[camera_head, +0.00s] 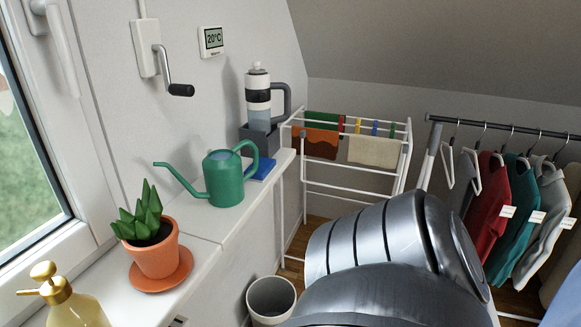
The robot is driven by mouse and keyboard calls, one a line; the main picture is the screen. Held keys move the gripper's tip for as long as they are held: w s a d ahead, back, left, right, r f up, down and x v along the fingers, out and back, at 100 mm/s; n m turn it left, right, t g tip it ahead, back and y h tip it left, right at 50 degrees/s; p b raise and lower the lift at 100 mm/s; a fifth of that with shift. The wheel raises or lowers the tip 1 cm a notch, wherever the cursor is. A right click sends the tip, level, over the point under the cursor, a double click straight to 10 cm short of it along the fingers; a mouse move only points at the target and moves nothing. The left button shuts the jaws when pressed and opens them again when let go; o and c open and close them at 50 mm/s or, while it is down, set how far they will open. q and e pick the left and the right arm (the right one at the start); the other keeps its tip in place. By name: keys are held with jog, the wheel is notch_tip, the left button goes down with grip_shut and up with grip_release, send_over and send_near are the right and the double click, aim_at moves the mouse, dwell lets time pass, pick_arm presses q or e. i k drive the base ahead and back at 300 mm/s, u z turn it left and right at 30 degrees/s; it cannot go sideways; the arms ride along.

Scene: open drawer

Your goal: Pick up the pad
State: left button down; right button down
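A flat blue item (263,168), which looks like the pad, lies on the white windowsill ledge (207,219) near its far end. It is partly hidden behind the green watering can (224,180). A dark grey box (260,139) stands just behind it. Neither of my grippers shows in the head view. A large silver segment of my own arm fills the lower middle and right, far from the blue item, and its hand end is not visible.
A potted plant (155,246) and a gold-topped bottle (75,304) stand nearer on the ledge. A white-and-grey bottle (258,95) stands on the box. A drying rack (400,167), a bin (271,299) and a clothes rail (500,127) lie right of the ledge.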

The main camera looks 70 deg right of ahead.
aim_at(266, 166)
jog(key=z, duration=1.65)
jog(key=k, duration=0.25)
jog(key=z, duration=0.55)
jog(key=i, duration=0.3)
jog(key=z, duration=1.35)
